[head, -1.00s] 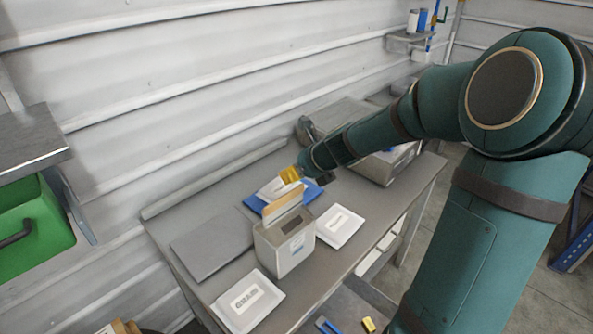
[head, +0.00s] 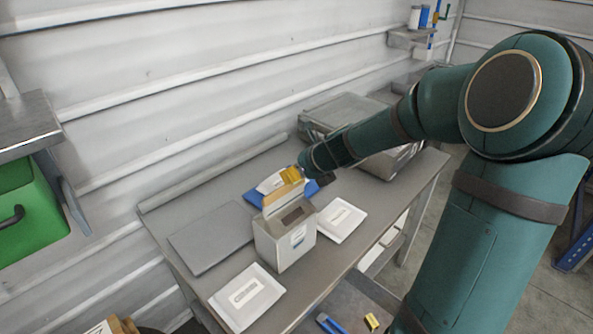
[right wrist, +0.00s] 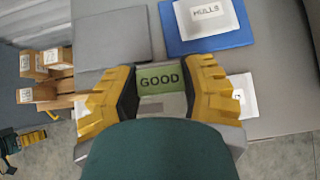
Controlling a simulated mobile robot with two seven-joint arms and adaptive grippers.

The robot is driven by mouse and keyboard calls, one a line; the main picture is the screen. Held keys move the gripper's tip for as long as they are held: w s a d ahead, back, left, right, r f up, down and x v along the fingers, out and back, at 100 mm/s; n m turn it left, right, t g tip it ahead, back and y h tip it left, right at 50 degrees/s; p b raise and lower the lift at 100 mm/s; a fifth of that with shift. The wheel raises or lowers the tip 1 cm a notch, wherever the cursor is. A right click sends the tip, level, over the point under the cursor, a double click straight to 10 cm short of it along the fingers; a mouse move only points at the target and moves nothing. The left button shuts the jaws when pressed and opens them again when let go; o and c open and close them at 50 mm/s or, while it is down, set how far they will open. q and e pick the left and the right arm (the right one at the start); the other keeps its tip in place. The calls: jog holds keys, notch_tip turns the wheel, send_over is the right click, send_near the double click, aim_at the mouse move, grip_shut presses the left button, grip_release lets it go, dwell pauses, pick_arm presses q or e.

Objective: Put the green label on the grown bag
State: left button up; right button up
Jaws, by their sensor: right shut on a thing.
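My right gripper (head: 291,174) is above the back of the grey metal hopper (head: 287,240). In the right wrist view its yellow fingers (right wrist: 159,88) are shut on the green label (right wrist: 160,78), which reads GOOD. A tan flat piece (head: 283,198) shows just below the gripper in the head view; I cannot tell whether it is held or part of the hopper. Several brown packs (right wrist: 60,62) with white labels stand at the left of the wrist view; I cannot tell which is the grown bag. What looks like my left gripper (right wrist: 20,140) is small at the lower left edge.
A white tray (head: 247,297) stands in front of the hopper, another (head: 341,220) to its right. A HULLS tray (right wrist: 207,22) sits on a blue mat (right wrist: 180,42). A bare grey mat (head: 210,237) lies left of the hopper. A large metal box (head: 390,160) stands behind right.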

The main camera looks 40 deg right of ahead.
jog(key=shift+s+f, duration=0.5)
jog(key=shift+f, duration=0.15)
jog(key=o, duration=0.8)
jog(key=shift+d+f, duration=0.1)
jog(key=shift+d, duration=0.05)
jog(key=shift+w+r, duration=0.25)
jog(key=o, duration=0.4)
jog(key=shift+r, duration=0.1)
